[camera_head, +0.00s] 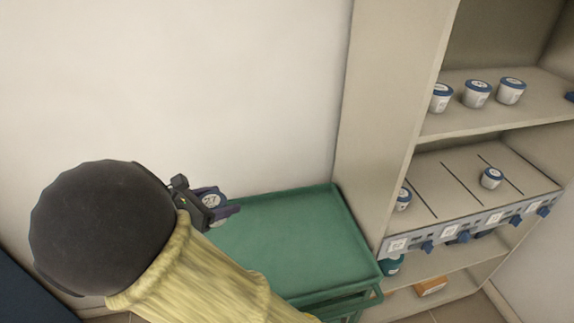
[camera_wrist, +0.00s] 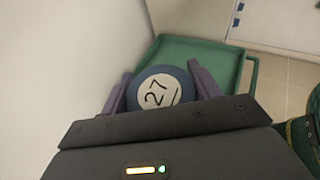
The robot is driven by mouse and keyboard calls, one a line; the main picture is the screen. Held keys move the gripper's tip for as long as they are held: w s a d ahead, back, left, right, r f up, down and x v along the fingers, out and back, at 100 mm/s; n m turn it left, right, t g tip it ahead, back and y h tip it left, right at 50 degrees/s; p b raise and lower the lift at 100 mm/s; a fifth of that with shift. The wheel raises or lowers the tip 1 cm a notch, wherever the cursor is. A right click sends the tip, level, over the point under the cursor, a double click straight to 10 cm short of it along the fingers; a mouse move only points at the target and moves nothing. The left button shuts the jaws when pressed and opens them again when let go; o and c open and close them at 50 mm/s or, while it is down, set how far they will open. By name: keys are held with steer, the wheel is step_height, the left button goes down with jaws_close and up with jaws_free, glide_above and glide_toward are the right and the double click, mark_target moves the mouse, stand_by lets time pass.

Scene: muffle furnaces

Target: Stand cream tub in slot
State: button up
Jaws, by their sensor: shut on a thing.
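In the head view my gripper (camera_head: 222,206) is above the far left corner of the green cart. The tub's body is mostly hidden. The slotted shelf (camera_head: 447,178) on the right has dark divider lines. One tub (camera_head: 403,199) stands in its leftmost slot, and another (camera_head: 491,178) stands farther right.
The green cart (camera_head: 285,240) has a raised rim and a bare top. Several blue-lidded tubs (camera_head: 477,93) stand on the upper shelf. A grey strip with labels and blue clips (camera_head: 465,232) runs along the slotted shelf's front. A teal-lidded item (camera_head: 391,265) and an orange box (camera_head: 432,286) are below.

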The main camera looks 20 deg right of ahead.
steer(key=d+f+n+t, duration=0.1)
steer(key=d+f, duration=0.1)
steer(key=f, duration=0.5)
steer(key=d+f+n+t+y, duration=0.1)
steer(key=d+f, duration=0.2)
steer(key=f, duration=0.4)
steer(key=d+f+n+t+y, duration=0.1)
steer(key=d+f, duration=0.1)
steer(key=f, duration=0.6)
steer(key=shift+w+d, duration=0.25)
steer(key=shift+d, duration=0.1)
steer(key=shift+t, duration=0.3)
